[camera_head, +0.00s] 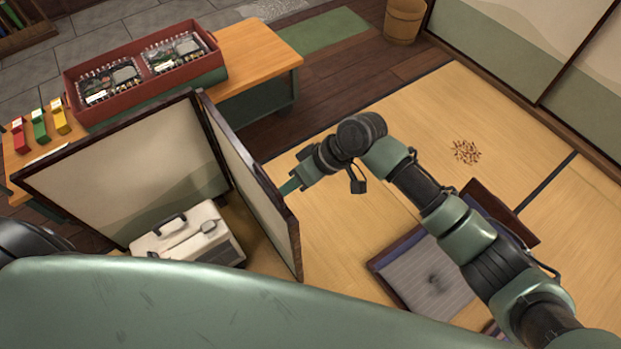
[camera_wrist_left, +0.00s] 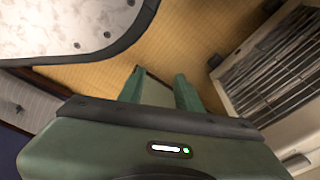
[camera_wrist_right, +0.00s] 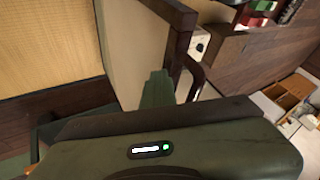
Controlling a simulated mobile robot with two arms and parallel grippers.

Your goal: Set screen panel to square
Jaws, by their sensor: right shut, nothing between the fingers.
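A folding screen with dark wooden frames and pale paper stands left of centre in the head view. Its wide panel (camera_head: 125,170) runs left, and its other panel (camera_head: 250,190) comes forward from the hinge (camera_head: 200,97) at an angle; I cannot tell if it is exactly square. My right gripper (camera_head: 289,187) is shut and empty, its fingertips close against the outer face of that panel; contact is unclear. The right wrist view shows its fingers (camera_wrist_right: 158,88) beside the panel's dark frame (camera_wrist_right: 180,40). My left gripper (camera_wrist_left: 160,88) is open and empty in the left wrist view.
A white case (camera_head: 190,235) with a handle stands inside the screen's corner. Behind is a wooden bench (camera_head: 255,50) with a red tray (camera_head: 72,85) and coloured blocks. A floor cushion (camera_head: 425,275) lies under my right arm. Tatami to the right is mostly clear.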

